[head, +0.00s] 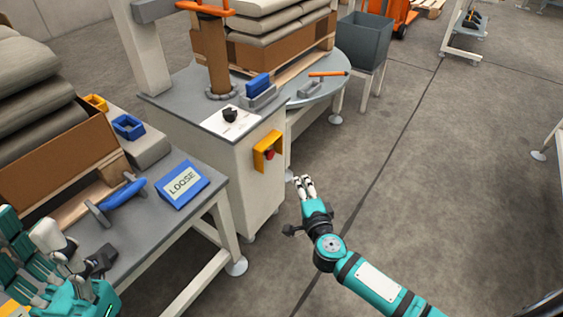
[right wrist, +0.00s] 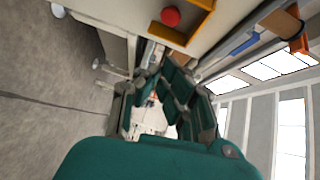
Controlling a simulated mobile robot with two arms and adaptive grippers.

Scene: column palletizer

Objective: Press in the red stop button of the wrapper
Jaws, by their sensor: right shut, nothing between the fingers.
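The wrapper is a pale cabinet (head: 251,196) with a grey top, a brown column and a round turntable. The red stop button (head: 269,155) sits in a yellow surround (head: 260,146) on its side face. In the right wrist view the red button (right wrist: 170,16) and yellow surround (right wrist: 186,37) show at the top edge. My right gripper (head: 303,181) is shut and empty, to the right of and below the button in the head view, apart from it. My left gripper (head: 48,262) is at the lower left; its finger state is unclear.
A left bench (head: 152,217) holds stacked sacks, a blue-handled tool (head: 123,194), a blue bin (head: 128,126) and a "LOOSE" sign (head: 183,184). A grey tub (head: 364,38) stands behind the turntable. The floor right of the cabinet is clear.

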